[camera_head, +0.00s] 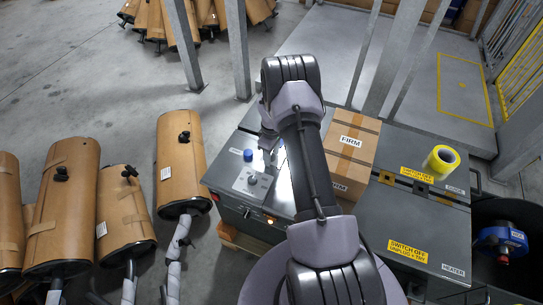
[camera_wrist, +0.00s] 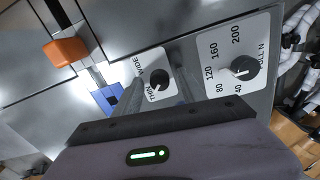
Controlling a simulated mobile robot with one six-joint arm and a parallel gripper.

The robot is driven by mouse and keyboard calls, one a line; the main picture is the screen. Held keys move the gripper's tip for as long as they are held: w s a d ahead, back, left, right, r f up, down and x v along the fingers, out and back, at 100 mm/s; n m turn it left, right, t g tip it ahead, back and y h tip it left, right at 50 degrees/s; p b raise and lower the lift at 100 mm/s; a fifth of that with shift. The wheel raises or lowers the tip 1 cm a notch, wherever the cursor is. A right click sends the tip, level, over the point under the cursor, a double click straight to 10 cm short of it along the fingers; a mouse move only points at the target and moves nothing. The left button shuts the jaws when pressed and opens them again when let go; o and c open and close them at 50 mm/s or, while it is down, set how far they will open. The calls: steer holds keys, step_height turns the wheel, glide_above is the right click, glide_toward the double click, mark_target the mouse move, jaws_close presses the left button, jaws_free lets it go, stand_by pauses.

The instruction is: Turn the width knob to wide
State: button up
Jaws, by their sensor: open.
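The width knob (camera_wrist: 159,80) is a small round black knob on a white plate marked THIN and WIDE in the wrist view. Its pale pointer mark seems to face the THIN end, but it is small. My gripper (camera_wrist: 158,98) is open, with one grey finger to each side of the knob in the picture and nothing held. I cannot tell whether the fingers touch the knob. In the head view my gripper (camera_head: 268,140) is over the machine's left part, and my arm hides much of the panel; I cannot make out the width knob there.
A second black dial (camera_wrist: 242,69), marked 40 to 200 and PULL N, is close to the right. An orange block (camera_wrist: 65,52) and a blue part (camera_wrist: 107,99) lie left. A cardboard box (camera_head: 352,145) and yellow tape roll (camera_head: 441,160) stand on the machine; wrapped mufflers (camera_head: 180,155) stand left.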

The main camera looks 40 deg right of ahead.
jaws_close()
stand_by(0.4)
steer(key=m+b, duration=0.1)
steer(key=m, duration=0.3)
steer(key=shift+f+b, duration=0.1)
steer(key=shift+b, duration=0.25)
steer(key=m+b, duration=0.1)
steer(key=m, duration=0.3)
steer(key=shift+m, duration=0.3)
steer(key=m+b, duration=0.2)
steer(key=m, duration=0.2)
steer(key=shift+m, duration=0.3)
steer(key=m+b, duration=0.1)
steer(key=m, duration=0.3)
steer(key=shift+d+m, duration=0.1)
steer(key=shift+m, duration=0.2)
